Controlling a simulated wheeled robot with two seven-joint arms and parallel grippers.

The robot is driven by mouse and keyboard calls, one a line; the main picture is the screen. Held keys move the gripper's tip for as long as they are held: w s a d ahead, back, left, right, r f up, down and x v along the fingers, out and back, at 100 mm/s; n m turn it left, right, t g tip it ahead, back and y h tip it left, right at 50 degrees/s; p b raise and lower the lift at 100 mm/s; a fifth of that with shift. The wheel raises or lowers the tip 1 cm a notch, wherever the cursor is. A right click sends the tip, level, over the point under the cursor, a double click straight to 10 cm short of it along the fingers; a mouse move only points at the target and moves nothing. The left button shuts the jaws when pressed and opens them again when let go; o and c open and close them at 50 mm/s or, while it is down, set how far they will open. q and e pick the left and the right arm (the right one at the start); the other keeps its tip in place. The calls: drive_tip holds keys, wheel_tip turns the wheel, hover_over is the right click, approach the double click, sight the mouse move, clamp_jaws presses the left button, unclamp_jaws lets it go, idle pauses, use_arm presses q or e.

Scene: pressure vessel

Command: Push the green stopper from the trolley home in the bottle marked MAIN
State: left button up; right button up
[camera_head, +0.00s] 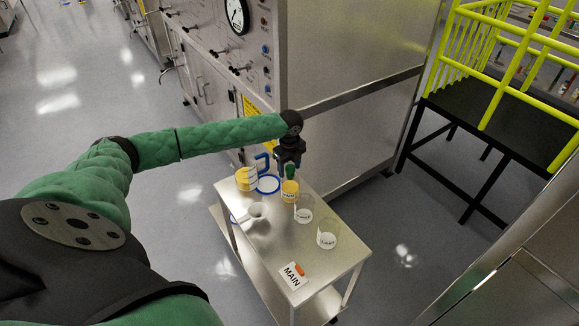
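My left gripper (291,164) is over the far part of the trolley (277,242), pointing down. A green stopper (291,172) is between its fingertips, and the gripper appears shut on it. Directly below is a small bottle with yellow contents (289,190) and a white label that seems to read MAIN. The stopper's lower end meets the bottle's mouth in the picture; I cannot tell how deep it sits. A white card marked MAIN (292,278) lies near the trolley's front edge. My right gripper is out of view.
A yellow-filled jug with a blue handle (246,180) stands left of the bottle, near a blue ring (268,184). Two clear beakers (304,209) (327,234) stand to the right. A whitish funnel-like piece (256,211) lies left. A steel cabinet (335,80) rises behind.

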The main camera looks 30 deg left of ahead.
sight(290, 166)
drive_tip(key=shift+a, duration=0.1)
use_arm(q)
drive_tip(key=shift+r+b, duration=0.4)
drive_tip(key=shift+b, duration=0.05)
wheel_tip(290, 166, up, 3)
drive_tip(key=shift+f+b, duration=0.15)
drive_tip(key=shift+b, duration=0.65)
wheel_tip(290, 166, up, 3)
drive_tip(key=shift+r+b, duration=0.1)
drive_tip(key=shift+b, duration=0.5)
drive_tip(key=shift+r, duration=0.55)
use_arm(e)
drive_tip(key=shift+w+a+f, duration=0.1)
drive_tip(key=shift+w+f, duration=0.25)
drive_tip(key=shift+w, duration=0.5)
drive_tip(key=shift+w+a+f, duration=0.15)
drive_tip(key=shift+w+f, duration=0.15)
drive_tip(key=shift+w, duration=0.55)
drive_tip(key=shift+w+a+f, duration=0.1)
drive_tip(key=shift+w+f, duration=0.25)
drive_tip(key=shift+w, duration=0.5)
